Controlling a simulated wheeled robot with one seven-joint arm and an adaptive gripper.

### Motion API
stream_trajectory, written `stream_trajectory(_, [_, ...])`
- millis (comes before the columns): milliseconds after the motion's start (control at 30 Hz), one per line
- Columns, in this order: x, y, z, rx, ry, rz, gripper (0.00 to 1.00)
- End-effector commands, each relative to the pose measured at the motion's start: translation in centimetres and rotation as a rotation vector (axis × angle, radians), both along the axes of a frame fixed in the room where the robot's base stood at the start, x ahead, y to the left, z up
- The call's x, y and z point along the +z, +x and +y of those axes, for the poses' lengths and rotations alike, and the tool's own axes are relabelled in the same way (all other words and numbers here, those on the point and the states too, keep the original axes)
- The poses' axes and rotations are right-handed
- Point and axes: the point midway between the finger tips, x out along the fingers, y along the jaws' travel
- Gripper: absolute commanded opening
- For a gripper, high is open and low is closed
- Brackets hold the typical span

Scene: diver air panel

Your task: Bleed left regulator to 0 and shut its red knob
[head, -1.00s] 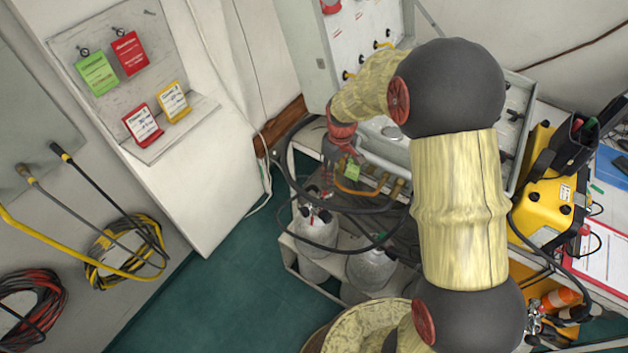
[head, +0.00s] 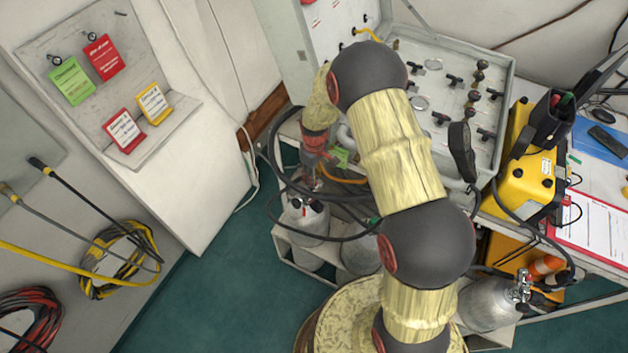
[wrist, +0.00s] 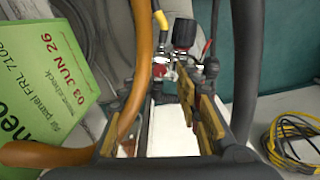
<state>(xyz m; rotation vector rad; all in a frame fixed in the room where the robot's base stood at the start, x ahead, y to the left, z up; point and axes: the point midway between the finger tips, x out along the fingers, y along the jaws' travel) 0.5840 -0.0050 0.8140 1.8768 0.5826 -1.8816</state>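A grey cylinder (head: 303,222) with a regulator (head: 309,200) stands at the left of a low rack beneath the panel bench. In the wrist view the regulator (wrist: 170,68) shows metal and red parts and a black knob (wrist: 184,34). I cannot make out which part is the red shut-off knob, and no dial can be read. My gripper (head: 314,172) points down just above this cylinder. In the wrist view my gripper (wrist: 165,120) has its fingers apart, with the pale cylinder seen between and beyond them. I see nothing clamped.
A green tag (wrist: 45,75) and an orange hose (wrist: 138,70) are close to my gripper's left. Black hoses (head: 285,165) loop around the regulator. A second cylinder (head: 360,257) stands to the right. The open panel case (head: 500,130) is behind my arm. Green floor (head: 225,270) is clear at left.

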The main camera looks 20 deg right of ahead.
Motion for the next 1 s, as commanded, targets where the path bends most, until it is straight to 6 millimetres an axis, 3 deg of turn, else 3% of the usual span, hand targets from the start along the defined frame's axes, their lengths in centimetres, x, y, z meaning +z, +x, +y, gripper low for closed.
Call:
stream_trajectory(200, [-2.3,0.1,0.0,0.000,0.001,-0.001,0.34])
stream_trajectory(567, [-2.7,0.1,0.0,0.000,0.000,-0.002,0.33])
stream_trajectory(1000, [-2.7,0.1,0.0,0.000,0.000,-0.001,0.08])
